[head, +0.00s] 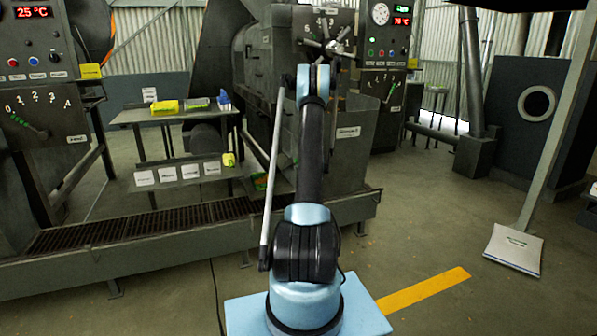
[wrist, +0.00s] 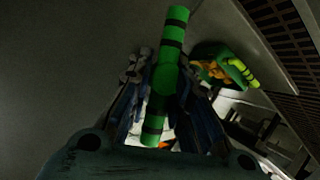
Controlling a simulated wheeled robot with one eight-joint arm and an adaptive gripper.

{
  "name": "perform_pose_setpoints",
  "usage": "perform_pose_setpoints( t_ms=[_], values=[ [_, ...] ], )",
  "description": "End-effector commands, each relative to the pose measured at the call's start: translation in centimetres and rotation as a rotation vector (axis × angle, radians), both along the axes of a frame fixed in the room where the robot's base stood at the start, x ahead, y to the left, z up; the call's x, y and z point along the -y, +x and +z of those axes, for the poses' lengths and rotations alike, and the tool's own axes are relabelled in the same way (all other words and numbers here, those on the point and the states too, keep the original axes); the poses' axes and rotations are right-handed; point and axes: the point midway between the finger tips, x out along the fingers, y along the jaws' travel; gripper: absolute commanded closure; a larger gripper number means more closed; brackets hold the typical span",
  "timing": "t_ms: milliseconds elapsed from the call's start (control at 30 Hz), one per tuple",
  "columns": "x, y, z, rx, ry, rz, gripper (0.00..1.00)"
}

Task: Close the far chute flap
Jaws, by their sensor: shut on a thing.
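In the wrist view my gripper (wrist: 163,80) is shut on a green bar with dark bands (wrist: 176,22). The bar runs lengthwise between the two fingers and sticks out beyond them. It looks like a handle; whether it belongs to the far chute flap I cannot tell.
A green container with orange pieces and a yellow-green grip (wrist: 238,70) is close to the right finger. A dark grating (wrist: 285,35) runs beyond it. In the head view a side table (head: 172,115) holds yellow, green and blue items.

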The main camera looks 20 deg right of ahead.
Motion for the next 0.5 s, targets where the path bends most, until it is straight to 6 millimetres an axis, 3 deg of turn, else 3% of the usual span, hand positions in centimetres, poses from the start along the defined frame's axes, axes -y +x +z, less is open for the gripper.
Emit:
perform_pose_setpoints(
  t_ms=[133,167,233,500],
  values=[
    [-0.57,0.05,-0.13,-0.004,0.002,0.009,1.00],
    [-0.56,0.05,-0.14,-0.004,0.002,0.009,0.76],
    [-0.51,0.05,-0.12,-0.004,0.002,0.008,0.62],
    [-0.02,-0.04,-0.05,-0.002,0.002,0.002,0.62]
  ],
)
